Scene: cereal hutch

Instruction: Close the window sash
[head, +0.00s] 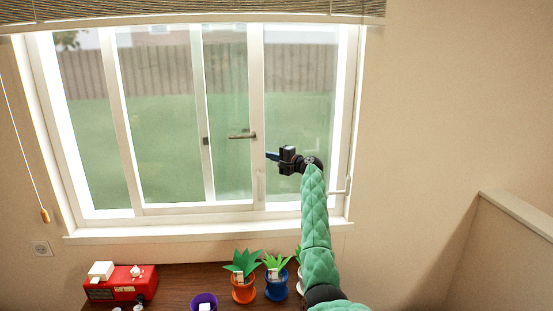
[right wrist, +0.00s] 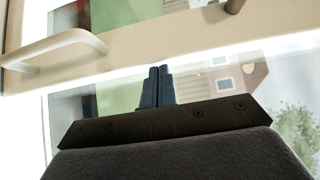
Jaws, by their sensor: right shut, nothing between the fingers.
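The white-framed window sash (head: 258,90) stands upright in the window, its right stile near the middle of the opening. A dark lever handle (head: 242,136) sits on this stile, and a pale pull handle (head: 260,185) is lower down. My right gripper (head: 270,156) is just right of the stile, between those handles' heights, shut and empty. In the right wrist view, my shut fingers (right wrist: 157,88) point at the cream sash stile (right wrist: 150,55), with the curved pull handle (right wrist: 60,48) to their left. I cannot tell whether the fingertips touch the stile. My left gripper is out of view.
Another stile (head: 204,110) shows behind the glass. A white handle (head: 341,188) is on the right jamb. Below, the brown table (head: 185,285) holds a red toaster-like box (head: 122,289), a purple cup (head: 204,301), and orange (head: 243,290) and blue (head: 276,286) plant pots. A blind (head: 190,10) hangs above.

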